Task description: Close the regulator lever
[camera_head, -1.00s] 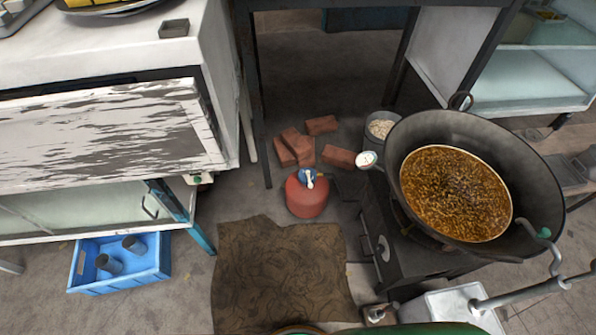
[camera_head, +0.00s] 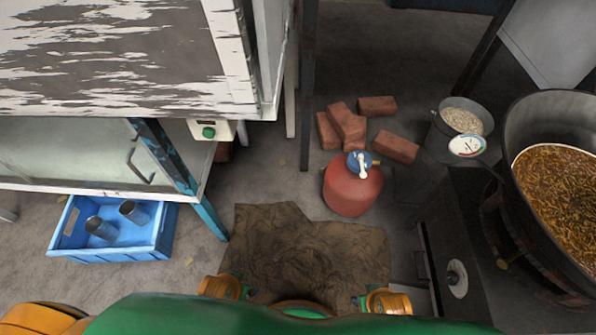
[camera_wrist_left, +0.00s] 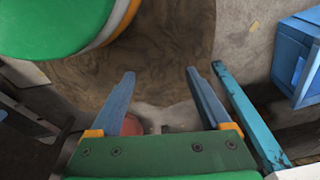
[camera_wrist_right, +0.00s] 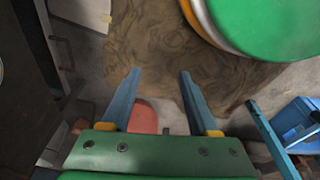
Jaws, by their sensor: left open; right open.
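A squat red gas cylinder (camera_head: 352,193) stands upright on the floor. On its top sits a blue regulator (camera_head: 354,157) with a small white lever (camera_head: 362,167). In the left wrist view, my left gripper (camera_wrist_left: 160,73) is open and empty, its blue fingers wide apart; part of the red cylinder (camera_wrist_left: 133,124) shows past them. In the right wrist view, my right gripper (camera_wrist_right: 159,73) is open and empty, with part of the cylinder (camera_wrist_right: 143,118) beyond it. Both grippers are apart from the lever. The lever cannot be seen in either wrist view, and neither gripper's fingers show in the head view.
A brown mat (camera_head: 300,250) lies before the cylinder. Several bricks (camera_head: 345,121) lie behind it. A dark stove (camera_head: 465,225) with a large pan (camera_head: 545,120) and a bucket (camera_head: 466,118) stand right. A cabinet (camera_head: 120,60) and a blue crate (camera_head: 153,245) are left.

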